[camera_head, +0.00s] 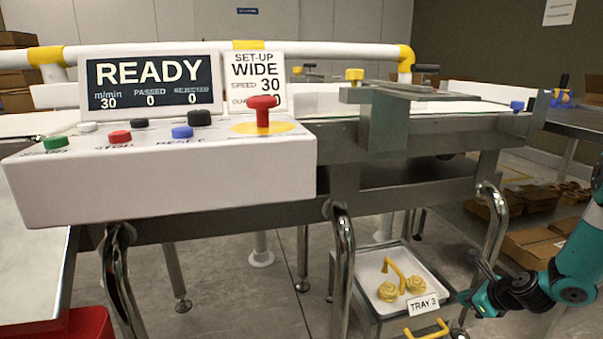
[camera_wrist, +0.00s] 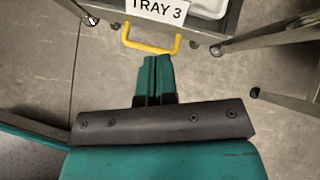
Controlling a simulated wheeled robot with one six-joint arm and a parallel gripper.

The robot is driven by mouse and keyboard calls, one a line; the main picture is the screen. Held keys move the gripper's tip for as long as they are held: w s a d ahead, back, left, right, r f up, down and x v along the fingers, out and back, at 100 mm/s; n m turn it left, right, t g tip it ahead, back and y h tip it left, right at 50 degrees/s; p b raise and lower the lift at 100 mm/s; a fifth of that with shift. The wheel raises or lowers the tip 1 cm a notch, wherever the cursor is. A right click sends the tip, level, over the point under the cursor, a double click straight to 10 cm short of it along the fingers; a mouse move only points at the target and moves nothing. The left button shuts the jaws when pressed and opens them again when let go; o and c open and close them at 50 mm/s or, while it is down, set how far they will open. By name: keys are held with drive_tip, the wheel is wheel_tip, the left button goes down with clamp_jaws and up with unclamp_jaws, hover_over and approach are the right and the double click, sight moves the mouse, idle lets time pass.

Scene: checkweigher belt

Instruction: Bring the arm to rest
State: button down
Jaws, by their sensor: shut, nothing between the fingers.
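My gripper (camera_wrist: 153,75) is shut and empty in the wrist view, its teal fingers together over the grey floor. Just beyond its tips is the yellow handle (camera_wrist: 150,46) of the drawer or tray labelled TRAY 3 (camera_wrist: 160,8); the fingers look apart from the handle. In the head view my teal and black arm comes in at the lower right, its end beside the tray (camera_head: 440,284). The fingertips cannot be made out clearly there.
A white control box (camera_head: 200,190) with coloured buttons and a red knob (camera_head: 263,112) stands ahead. Its screen (camera_head: 150,84) reads READY. Bent chrome rails (camera_head: 344,260) flank the tray. Yellow parts (camera_head: 388,290) lie in the tray. Cardboard boxes (camera_head: 535,245) are at right.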

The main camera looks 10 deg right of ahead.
drive_tip(key=w+a+r+n+g+y, duration=0.2)
drive_tip(key=a+r+n, duration=0.6)
drive_tip(key=a+r, duration=0.25)
drive_tip(key=s+a+r+n+g+y, duration=0.1)
drive_tip(key=s+a+r+n, duration=0.2)
drive_tip(key=a+r+n, duration=0.4)
drive_tip(key=s+a+r+n+g, duration=0.2)
drive_tip(key=s+a+r+n, duration=0.25)
drive_tip(key=a, duration=0.45)
drive_tip(key=s+a+r+n+g, duration=0.1)
drive_tip(key=s+a+r+n, duration=0.2)
drive_tip(key=s+n, duration=0.35)
drive_tip(key=s+a+r+n+g+h+p, duration=0.1)
drive_tip(key=s+a+r+n, duration=0.2)
drive_tip(key=s+n, duration=0.35)
drive_tip(key=s+a+r+n+g, duration=0.1)
drive_tip(key=s+a+r+n, duration=0.3)
drive_tip(key=s, duration=0.5)
wheel_tip(320, 180, up, 36)
drive_tip(key=p, duration=3.6)
drive_tip(key=shift+w+d+p, duration=0.15)
drive_tip(key=shift+w+p, duration=0.1)
drive_tip(key=shift+p, duration=0.15)
drive_tip(key=shift+r+n, duration=0.1)
drive_tip(key=shift+n, duration=0.15)
